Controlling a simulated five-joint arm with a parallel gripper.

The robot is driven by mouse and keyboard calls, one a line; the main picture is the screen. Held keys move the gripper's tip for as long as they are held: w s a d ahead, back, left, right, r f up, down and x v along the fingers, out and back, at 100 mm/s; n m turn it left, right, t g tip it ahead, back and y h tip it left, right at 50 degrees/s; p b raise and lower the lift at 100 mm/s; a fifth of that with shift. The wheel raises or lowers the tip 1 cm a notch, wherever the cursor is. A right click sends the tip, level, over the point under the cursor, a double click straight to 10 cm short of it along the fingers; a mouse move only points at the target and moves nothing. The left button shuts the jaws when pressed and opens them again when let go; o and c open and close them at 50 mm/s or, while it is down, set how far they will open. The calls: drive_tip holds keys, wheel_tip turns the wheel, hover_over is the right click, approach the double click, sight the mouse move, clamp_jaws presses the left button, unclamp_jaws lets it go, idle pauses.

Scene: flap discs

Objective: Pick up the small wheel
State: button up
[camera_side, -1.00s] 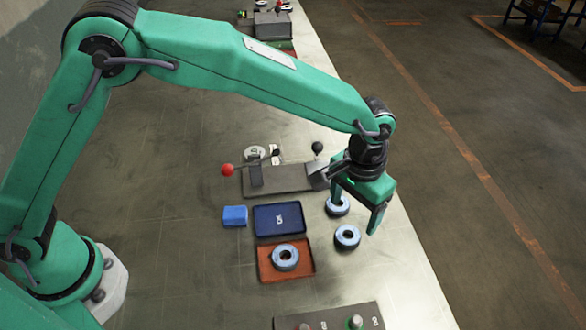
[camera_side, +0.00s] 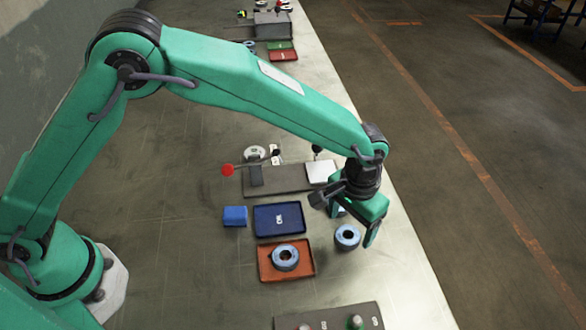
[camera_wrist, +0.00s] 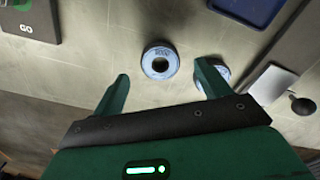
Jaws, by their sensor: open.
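Three blue-grey ring-shaped wheels are in the side view; which one is the small wheel I cannot tell. One wheel (camera_side: 347,237) lies flat on the bench just below my gripper (camera_side: 354,224). It also shows whole in the wrist view (camera_wrist: 160,62), between and beyond the fingertips of my open, empty gripper (camera_wrist: 164,75). A second wheel lies behind the right finger in the wrist view (camera_wrist: 222,69), partly hidden; in the side view my gripper mostly covers it. A third wheel (camera_side: 286,257) lies in an orange-red tray (camera_side: 264,271).
A dark blue tray (camera_side: 265,230) and a blue block (camera_side: 235,216) lie left of the gripper. Behind stands a grey fixture (camera_side: 283,180) with a red-knobbed lever (camera_side: 227,170) and a pale plate (camera_side: 322,172). A dark panel (camera_side: 325,318) is in front. The bench's right edge is close.

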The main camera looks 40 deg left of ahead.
sight(349, 230)
drive_tip(key=shift+f, duration=1.6)
drive_tip(key=c, duration=1.1)
